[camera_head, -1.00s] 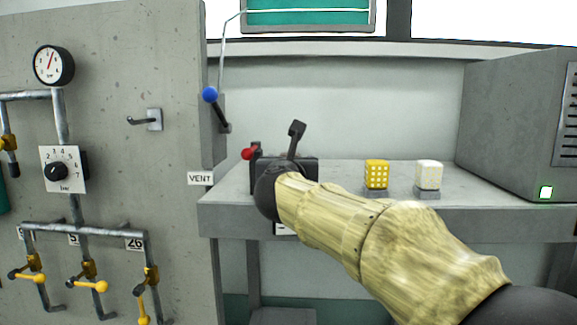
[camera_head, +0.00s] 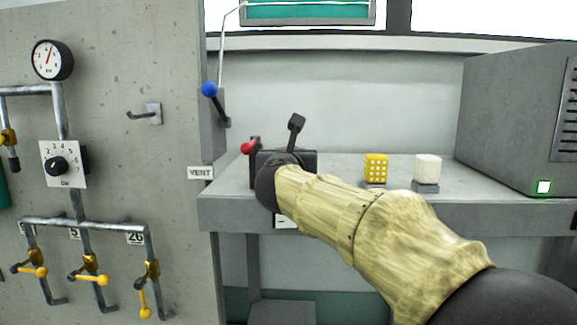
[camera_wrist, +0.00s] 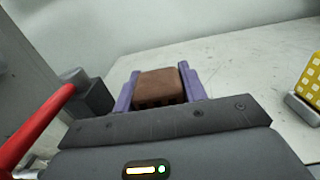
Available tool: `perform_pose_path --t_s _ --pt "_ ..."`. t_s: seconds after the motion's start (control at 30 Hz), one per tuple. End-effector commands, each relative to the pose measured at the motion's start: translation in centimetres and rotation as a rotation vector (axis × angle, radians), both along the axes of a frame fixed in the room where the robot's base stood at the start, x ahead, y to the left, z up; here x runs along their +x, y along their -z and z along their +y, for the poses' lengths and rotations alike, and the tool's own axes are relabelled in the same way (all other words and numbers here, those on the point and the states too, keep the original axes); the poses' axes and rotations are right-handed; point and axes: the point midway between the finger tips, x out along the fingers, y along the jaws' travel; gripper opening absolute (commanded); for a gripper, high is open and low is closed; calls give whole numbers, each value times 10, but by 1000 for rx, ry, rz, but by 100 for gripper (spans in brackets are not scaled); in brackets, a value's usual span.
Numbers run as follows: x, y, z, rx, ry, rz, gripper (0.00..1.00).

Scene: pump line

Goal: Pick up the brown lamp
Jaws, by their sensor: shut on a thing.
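The brown lamp (camera_wrist: 158,87) shows in the wrist view as a small brown block. It sits between the two purple fingers of my gripper (camera_wrist: 160,90), which are shut on it from both sides. Whether it touches the bench below cannot be told. In the head view my arm and wrist hide the lamp and the fingers.
A yellow lamp (camera_head: 376,168) and a white lamp (camera_head: 427,168) stand on grey bases on the bench (camera_head: 500,213), right of my wrist. A red-handled lever (camera_head: 249,147) is close on the left. A grey cabinet (camera_head: 515,120) stands at the right.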

Motion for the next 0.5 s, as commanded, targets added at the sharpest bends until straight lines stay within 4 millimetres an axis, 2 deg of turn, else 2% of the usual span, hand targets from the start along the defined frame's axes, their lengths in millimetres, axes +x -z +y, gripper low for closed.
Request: perform_pose_path --t_s 0.27,0.37,0.5 --pt "0 -5 0 0 1 0 17" --pt "1 -16 -1 1 1 -1 17" --pt "1 -40 -1 4 2 -2 17"
